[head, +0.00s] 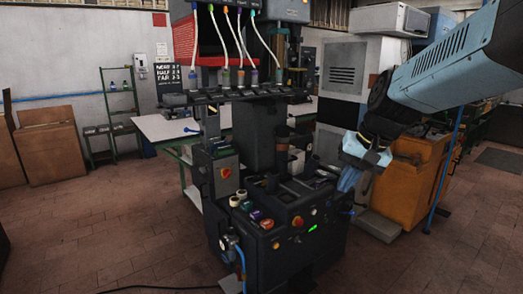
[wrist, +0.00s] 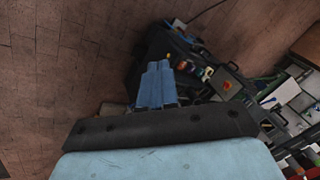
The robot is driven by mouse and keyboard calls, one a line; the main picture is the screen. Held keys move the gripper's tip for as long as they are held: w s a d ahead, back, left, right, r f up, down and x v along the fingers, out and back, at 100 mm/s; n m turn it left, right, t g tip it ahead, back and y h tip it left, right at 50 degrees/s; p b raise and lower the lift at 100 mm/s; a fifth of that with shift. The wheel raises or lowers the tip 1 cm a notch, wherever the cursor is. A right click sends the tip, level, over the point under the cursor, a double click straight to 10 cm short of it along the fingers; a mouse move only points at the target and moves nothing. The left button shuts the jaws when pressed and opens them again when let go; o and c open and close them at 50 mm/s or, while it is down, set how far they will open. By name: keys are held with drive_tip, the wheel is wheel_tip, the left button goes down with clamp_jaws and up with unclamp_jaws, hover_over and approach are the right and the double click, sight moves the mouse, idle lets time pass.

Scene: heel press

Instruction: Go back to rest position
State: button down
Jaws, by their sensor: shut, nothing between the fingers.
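The heel press (head: 290,252) is a dark machine in the middle of the head view, with buttons on its front and a green light. It also shows tilted in the upper middle of the wrist view (wrist: 150,47). My gripper (head: 346,184) hangs at the right side of the press, with its light blue fingers pointing down. In the wrist view my gripper's fingers (wrist: 158,66) lie side by side, shut and empty. I cannot tell from the head view how far the fingers are from the press.
An orange cabinet (head: 405,190) stands behind and right of my gripper. A table (head: 155,127) is behind the press, and a green shelf rack (head: 121,105) stands by the wall. Brown boxes (head: 50,155) are at the left. The tiled floor (head: 120,230) is clear at left front.

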drive_tip(key=s+d+r+n+t+h, duration=0.1)
drive_tip(key=s+d+n+t+h, duration=0.1)
drive_tip(key=s, duration=0.9)
drive_tip(key=shift+d+r+n+t+h, duration=0.25)
drive_tip(key=shift+d+t+h, duration=0.2)
drive_tip(key=shift+d, duration=0.8)
drive_tip(key=shift+s, duration=0.1)
